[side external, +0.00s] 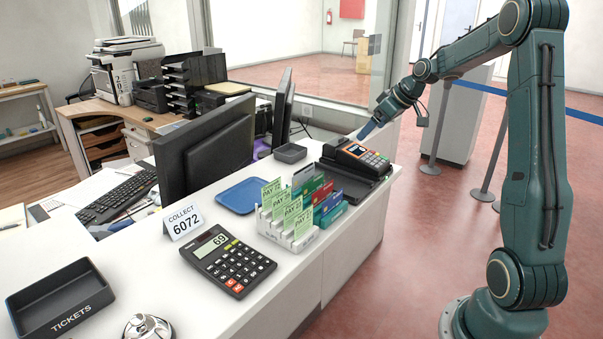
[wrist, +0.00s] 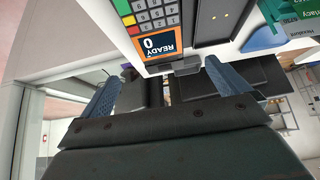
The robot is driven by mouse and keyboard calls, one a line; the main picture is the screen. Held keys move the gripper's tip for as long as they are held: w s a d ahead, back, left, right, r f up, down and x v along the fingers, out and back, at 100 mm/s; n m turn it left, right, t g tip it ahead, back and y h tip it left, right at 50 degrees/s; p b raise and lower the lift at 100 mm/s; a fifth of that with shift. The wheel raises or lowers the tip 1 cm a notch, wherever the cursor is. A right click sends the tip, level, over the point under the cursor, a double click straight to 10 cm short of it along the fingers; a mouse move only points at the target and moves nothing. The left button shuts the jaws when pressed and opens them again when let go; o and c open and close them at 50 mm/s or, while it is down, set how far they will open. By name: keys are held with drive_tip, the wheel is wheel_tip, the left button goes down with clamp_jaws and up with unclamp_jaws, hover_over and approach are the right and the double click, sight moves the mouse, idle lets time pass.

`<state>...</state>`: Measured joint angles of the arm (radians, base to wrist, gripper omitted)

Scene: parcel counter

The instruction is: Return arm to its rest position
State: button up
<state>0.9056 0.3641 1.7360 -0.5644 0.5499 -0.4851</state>
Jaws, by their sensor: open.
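My arm reaches in from the right in the side view, bent at the elbow. My gripper (side external: 368,130) is over the far end of the counter, just above and behind the card terminal (side external: 362,156). In the wrist view my gripper (wrist: 162,88) has its two blue fingers spread apart, with nothing held between them. The card terminal shows in the wrist view as a keypad with an orange-framed screen (wrist: 151,44) reading READY 0. In the side view the fingers overlap closely, and I cannot tell their exact height above the terminal.

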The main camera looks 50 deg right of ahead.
drive_tip(key=v, duration=1)
idle(0.3)
drive_tip(key=s+a+r+g, duration=0.1)
drive_tip(key=s+a, duration=0.1)
drive_tip(key=a, duration=0.9)
drive_tip(key=s+a+r, duration=0.1)
drive_tip(key=a, duration=1)
drive_tip(key=s+a+f, duration=0.3)
drive_tip(key=s+a, duration=0.2)
drive_tip(key=s, duration=0.2)
drive_tip(key=s+a+f, duration=0.3)
drive_tip(key=s+a, duration=0.2)
drive_tip(key=s, duration=0.2)
drive_tip(key=shift+s, duration=0.25)
drive_tip(key=shift+a, duration=0.1)
